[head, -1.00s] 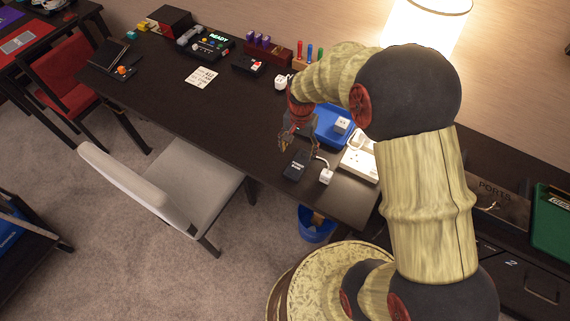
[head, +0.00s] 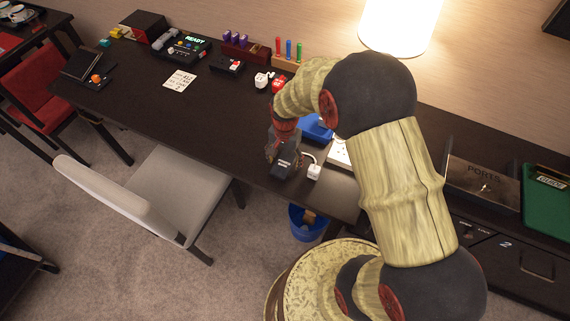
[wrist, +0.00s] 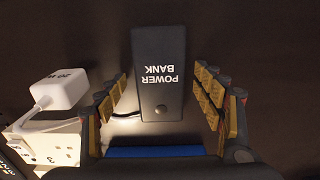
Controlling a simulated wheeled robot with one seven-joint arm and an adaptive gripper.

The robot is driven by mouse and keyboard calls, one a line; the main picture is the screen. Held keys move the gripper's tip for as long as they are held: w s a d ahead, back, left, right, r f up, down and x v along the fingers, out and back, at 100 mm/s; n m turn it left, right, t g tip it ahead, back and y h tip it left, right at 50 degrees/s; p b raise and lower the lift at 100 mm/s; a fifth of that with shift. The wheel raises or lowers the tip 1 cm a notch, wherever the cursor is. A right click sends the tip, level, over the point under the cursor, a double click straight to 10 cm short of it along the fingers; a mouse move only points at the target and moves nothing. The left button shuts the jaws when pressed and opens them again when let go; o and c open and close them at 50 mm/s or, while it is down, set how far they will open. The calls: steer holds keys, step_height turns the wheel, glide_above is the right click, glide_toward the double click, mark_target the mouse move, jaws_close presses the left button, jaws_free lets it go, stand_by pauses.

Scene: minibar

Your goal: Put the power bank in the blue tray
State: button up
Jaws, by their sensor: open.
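The power bank (wrist: 158,68) is a flat black box with white lettering, lying on the dark desk; in the head view (head: 283,170) it is partly covered by my gripper. My gripper (wrist: 160,80) is open, with one finger on each side of the power bank and a gap to it on both sides. In the head view my gripper (head: 282,152) is low over the power bank. The blue tray (head: 317,131) is just behind my gripper, mostly hidden by my arm. A blue strip (wrist: 155,153) at the bottom of the wrist view appears to be its edge.
A white charger (wrist: 60,89) with a cable lies beside the power bank, next to a white power strip (wrist: 52,146). A lamp (head: 402,25) glows at the back. A grey chair (head: 130,205) stands at the desk's front. The desk's middle is fairly clear.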

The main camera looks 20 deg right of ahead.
steer(key=shift+r, duration=0.1)
steer(key=c, duration=1.6)
